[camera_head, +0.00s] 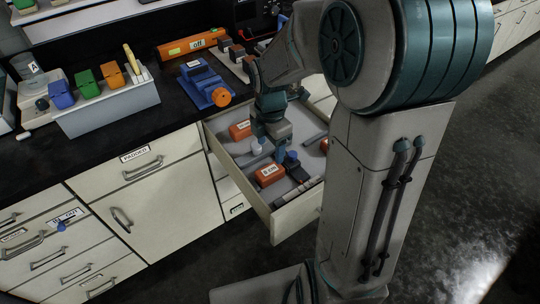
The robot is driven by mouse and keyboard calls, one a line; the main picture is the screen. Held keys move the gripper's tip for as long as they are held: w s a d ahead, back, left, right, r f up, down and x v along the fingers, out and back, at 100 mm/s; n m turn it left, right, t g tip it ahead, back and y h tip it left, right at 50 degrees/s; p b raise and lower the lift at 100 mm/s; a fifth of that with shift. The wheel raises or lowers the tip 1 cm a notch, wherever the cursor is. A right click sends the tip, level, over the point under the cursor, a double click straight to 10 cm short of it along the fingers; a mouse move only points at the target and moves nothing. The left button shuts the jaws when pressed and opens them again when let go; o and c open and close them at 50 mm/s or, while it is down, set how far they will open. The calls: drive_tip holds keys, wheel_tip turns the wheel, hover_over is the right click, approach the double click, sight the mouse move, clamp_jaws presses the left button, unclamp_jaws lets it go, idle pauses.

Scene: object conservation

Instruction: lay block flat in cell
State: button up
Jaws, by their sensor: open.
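My gripper (271,148) points down into an open drawer (290,218) and is open; its fingertips are small and partly hidden. An orange block (269,176) with a white label lies in the drawer just in front of the gripper. A second labelled orange block (240,130) sits at the drawer's left back. Another orange piece (324,146) shows at the right, partly hidden by my arm. I cannot tell which block the task means, nor clearly make out the cell walls.
A small white piece (256,148) and a dark blue one (292,159) stand close to the gripper. Dark bars (297,190) lie along the drawer's front. On the black counter are a blue device (204,83), an orange box marked off (191,44) and a rack (108,112) of coloured blocks.

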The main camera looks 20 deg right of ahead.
drive_tip(key=s+r+m+t, duration=0.1)
drive_tip(key=s+r+m, duration=0.2)
drive_tip(key=s+m, duration=0.4)
drive_tip(key=s+r+m+t, duration=0.1)
drive_tip(key=s+r+m, duration=0.3)
drive_tip(key=m, duration=1)
drive_tip(key=s, duration=0.2)
drive_tip(key=shift+s+a+r+m, duration=0.2)
drive_tip(key=shift+s+r+m, duration=0.1)
drive_tip(key=shift+s+m, duration=0.1)
drive_tip(key=shift+r, duration=0.15)
drive_tip(key=shift+t, duration=0.4)
wheel_tip(320, 180, up, 4)
drive_tip(key=p, duration=0.4)
drive_tip(key=shift+d+r, duration=0.1)
drive_tip(key=shift+r, duration=0.15)
